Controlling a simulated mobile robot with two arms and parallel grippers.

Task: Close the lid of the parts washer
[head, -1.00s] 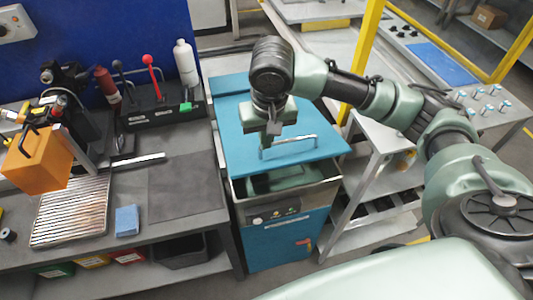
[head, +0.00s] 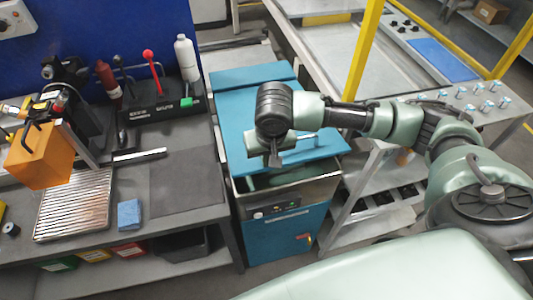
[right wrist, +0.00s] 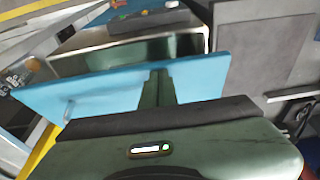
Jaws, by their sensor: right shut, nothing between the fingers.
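The parts washer (head: 285,228) is a teal cabinet with a steel rim and a small front control panel. Its flat teal lid (head: 245,132) is partly open: a gap under the front edge shows the dark basin. The lid also shows in the right wrist view (right wrist: 205,75), with the open basin (right wrist: 120,58) beyond its edge. A bar handle (head: 308,140) is on top of the lid, partly hidden by my wrist. My right gripper (head: 275,161) is shut and empty, pointing down over the lid's front part beside the handle. I cannot tell whether it touches the lid. My left gripper is out of view.
A workbench (head: 185,215) stands left, with an orange block (head: 40,157), a ribbed tray (head: 75,205), a blue sponge (head: 129,214) and bottles. A metal cart with a yellow post (head: 362,55) stands close on the right.

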